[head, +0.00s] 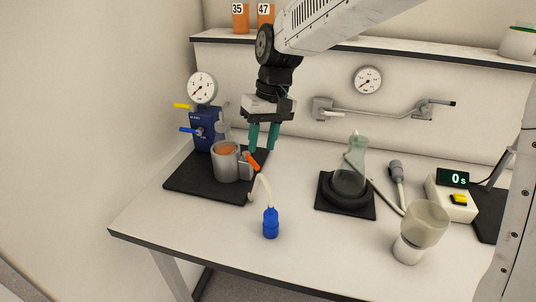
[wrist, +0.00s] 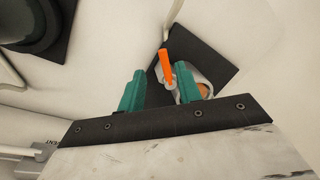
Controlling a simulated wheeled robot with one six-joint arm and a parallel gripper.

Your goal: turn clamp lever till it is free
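The orange clamp lever (head: 253,160) sits on the grey clamp at the right side of a metal cup (head: 226,165) with orange contents. The cup stands on a black mat (head: 190,182) at the left of the bench. In the wrist view the lever (wrist: 166,62) shows between my two teal fingers, nearer the right one, with the cup partly hidden behind that finger. My gripper (head: 262,147) is open and empty, pointing down. Its fingertips are just above the lever, with a small gap; I see no clear contact.
A blue device with a gauge (head: 202,88) stands behind the cup. A flask (head: 351,170) on a black pad and a timer box (head: 452,198) stand to the right. A shelf edge (head: 400,53) runs behind my arm.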

